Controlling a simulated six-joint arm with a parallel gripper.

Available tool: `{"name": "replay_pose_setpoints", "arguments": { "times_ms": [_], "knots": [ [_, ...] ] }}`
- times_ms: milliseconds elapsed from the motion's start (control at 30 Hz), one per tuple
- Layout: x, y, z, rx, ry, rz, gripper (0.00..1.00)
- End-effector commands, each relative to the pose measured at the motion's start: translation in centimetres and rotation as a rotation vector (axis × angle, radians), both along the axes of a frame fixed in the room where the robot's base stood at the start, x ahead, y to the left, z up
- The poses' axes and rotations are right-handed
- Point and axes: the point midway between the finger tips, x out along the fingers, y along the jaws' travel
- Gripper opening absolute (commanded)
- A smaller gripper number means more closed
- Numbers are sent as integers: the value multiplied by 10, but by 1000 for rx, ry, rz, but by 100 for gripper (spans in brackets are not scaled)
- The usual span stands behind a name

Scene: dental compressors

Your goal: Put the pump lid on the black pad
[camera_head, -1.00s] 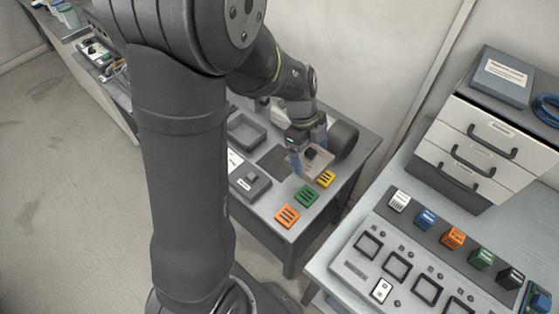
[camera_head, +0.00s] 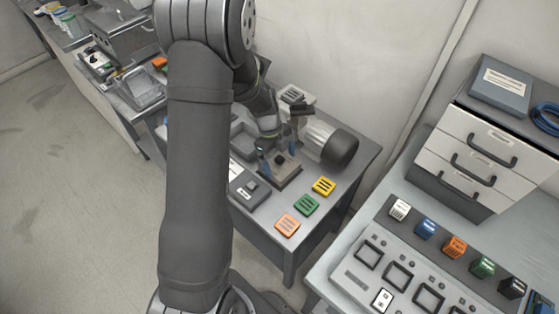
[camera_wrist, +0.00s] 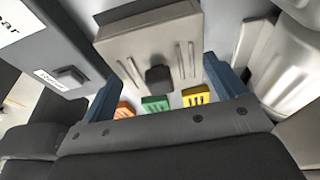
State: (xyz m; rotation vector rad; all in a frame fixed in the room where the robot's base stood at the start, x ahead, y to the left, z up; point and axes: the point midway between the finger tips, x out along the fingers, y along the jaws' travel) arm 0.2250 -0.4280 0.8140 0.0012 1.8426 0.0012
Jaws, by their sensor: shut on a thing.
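The pump lid is a beige-grey plate with ribs and a black knob; it shows in the wrist view (camera_wrist: 122,48) and, smaller, in the head view (camera_head: 286,167). My gripper (camera_head: 279,152) is shut on it, with blue fingers on either side of the lid in the wrist view (camera_wrist: 165,92). The black pad (camera_head: 294,181) is a dark square on the grey table, mostly hidden under the lid and gripper. The lid is over the pad; I cannot tell whether it touches it.
The pump (camera_head: 334,142), with its dark round end, stands close behind and right. A grey switch box (camera_head: 249,187) is at left. Orange (camera_head: 287,225), green (camera_head: 306,205) and yellow (camera_head: 323,186) blocks lie along the front. A drawer cabinet (camera_head: 484,148) stands at right.

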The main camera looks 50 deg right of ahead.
Motion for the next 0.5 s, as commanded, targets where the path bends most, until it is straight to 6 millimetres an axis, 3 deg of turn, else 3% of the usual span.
{"name": "replay_pose_setpoints", "arguments": {
  "times_ms": [100, 467, 500],
  "knots": [
    [0, 0, -10, 0, 0, 0, 59],
    [0, 0, -14, -1, -1, 0, 59],
    [0, 0, -13, -1, -1, -1, 97]
  ]
}}
